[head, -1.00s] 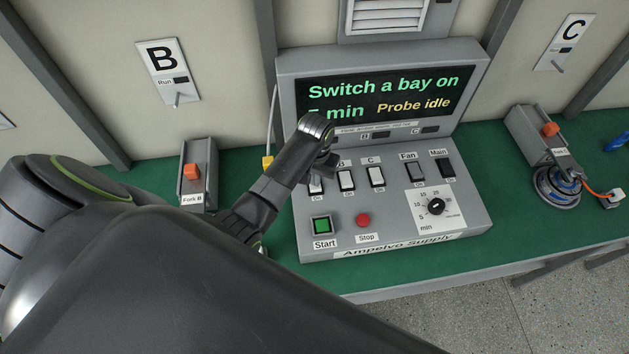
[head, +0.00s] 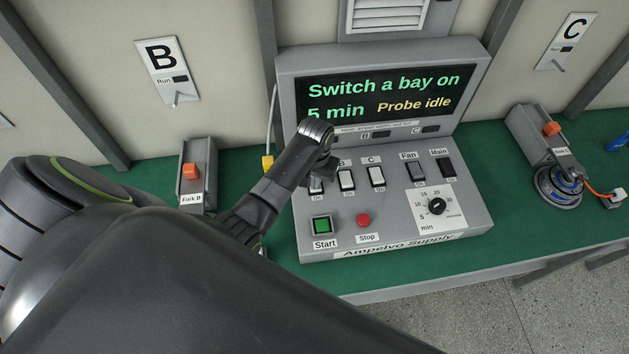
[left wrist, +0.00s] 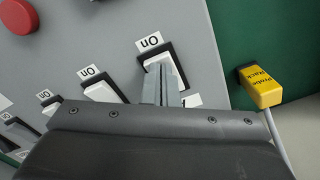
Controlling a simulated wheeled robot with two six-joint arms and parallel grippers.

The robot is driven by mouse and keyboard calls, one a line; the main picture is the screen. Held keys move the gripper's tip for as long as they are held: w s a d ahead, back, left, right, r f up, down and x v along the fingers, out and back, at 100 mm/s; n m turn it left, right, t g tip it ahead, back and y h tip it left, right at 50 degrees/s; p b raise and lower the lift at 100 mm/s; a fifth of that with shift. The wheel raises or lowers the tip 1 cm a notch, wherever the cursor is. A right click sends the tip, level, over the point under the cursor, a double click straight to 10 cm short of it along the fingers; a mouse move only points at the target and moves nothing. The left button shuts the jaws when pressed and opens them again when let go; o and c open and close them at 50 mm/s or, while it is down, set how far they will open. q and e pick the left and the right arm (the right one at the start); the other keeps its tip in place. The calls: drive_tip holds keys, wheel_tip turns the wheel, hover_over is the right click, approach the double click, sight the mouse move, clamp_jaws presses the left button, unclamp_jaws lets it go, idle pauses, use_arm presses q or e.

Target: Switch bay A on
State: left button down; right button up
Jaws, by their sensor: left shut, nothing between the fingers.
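The grey supply console (head: 470,213) carries a row of rocker switches with "On" labels below them. The leftmost is the bay A switch (head: 316,187), white, its top and letter hidden behind my gripper in the head view. My left gripper (head: 325,172) is shut and empty, its fingers pointing down over that switch. In the left wrist view the shut fingertips (left wrist: 168,88) overlap the white bay A rocker (left wrist: 161,62); I cannot tell whether they touch it. White B (head: 346,179) and C (head: 376,176) rockers sit to its right. My right gripper is not in view.
The screen (head: 385,95) reads "Switch a bay on", "5 min", "Probe idle". Dark Fan (head: 415,171) and Main (head: 445,167) switches, a green Start button (head: 321,225), a red Stop button (head: 363,220) and a dial (head: 436,206) share the panel. A yellow probe rack piece (left wrist: 262,88) is beside it.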

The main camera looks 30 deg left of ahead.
use_arm(q)
drive_tip(key=shift+f, duration=0.15)
wheel_tip(320, 180, up, 2)
drive_tip(key=shift+r+p, duration=0.2)
drive_tip(key=shift+p, duration=0.9)
drive_tip(key=shift+r, duration=2.3)
